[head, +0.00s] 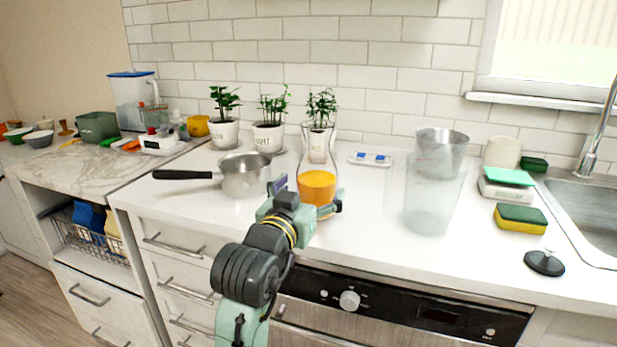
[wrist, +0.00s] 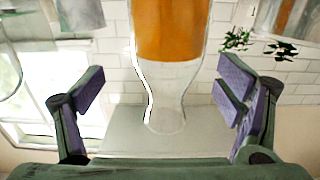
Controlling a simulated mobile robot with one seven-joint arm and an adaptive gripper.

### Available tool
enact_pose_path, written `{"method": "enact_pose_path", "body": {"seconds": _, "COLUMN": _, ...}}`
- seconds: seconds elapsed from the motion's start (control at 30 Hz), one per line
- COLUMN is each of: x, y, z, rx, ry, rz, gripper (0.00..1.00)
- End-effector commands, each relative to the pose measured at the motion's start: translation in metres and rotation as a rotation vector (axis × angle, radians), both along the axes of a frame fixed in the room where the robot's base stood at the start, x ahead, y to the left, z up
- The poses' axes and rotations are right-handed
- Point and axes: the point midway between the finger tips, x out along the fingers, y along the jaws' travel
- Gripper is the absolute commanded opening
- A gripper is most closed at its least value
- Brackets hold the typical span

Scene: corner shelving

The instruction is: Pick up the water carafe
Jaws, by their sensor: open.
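The carafe (head: 317,186) is clear glass with a narrow neck, stands upright on the white counter and holds orange liquid in its lower part. My gripper (head: 308,196) is at the carafe's near side, at the height of the liquid. In the wrist view the carafe (wrist: 172,35) appears upside down, between the two purple-padded fingers of my gripper (wrist: 161,92). The fingers are wide apart, with a visible gap on both sides of the glass. My gripper hides part of the carafe's lower left in the head view.
A saucepan (head: 245,176) stands close left, its black handle pointing left. Potted plants (head: 268,138) line the wall behind. A large clear container (head: 432,205) stands to the right, with free counter between. A sponge (head: 520,219) and black stopper (head: 544,263) lie near the sink.

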Motion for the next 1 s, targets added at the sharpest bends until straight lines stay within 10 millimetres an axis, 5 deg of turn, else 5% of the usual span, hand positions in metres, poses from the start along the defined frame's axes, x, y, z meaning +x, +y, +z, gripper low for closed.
{"method": "enact_pose_path", "body": {"seconds": 0.6, "x": 0.069, "y": -0.013, "z": 0.002, "rx": 0.0, "ry": -0.003, "rz": 0.004, "gripper": 0.86}}
{"method": "enact_pose_path", "body": {"seconds": 0.87, "x": 0.072, "y": -0.014, "z": 0.001, "rx": -0.001, "ry": -0.005, "rz": 0.005, "gripper": 0.86}}
{"method": "enact_pose_path", "body": {"seconds": 1.0, "x": 0.072, "y": -0.014, "z": 0.001, "rx": -0.001, "ry": -0.005, "rz": 0.005, "gripper": 0.77}}
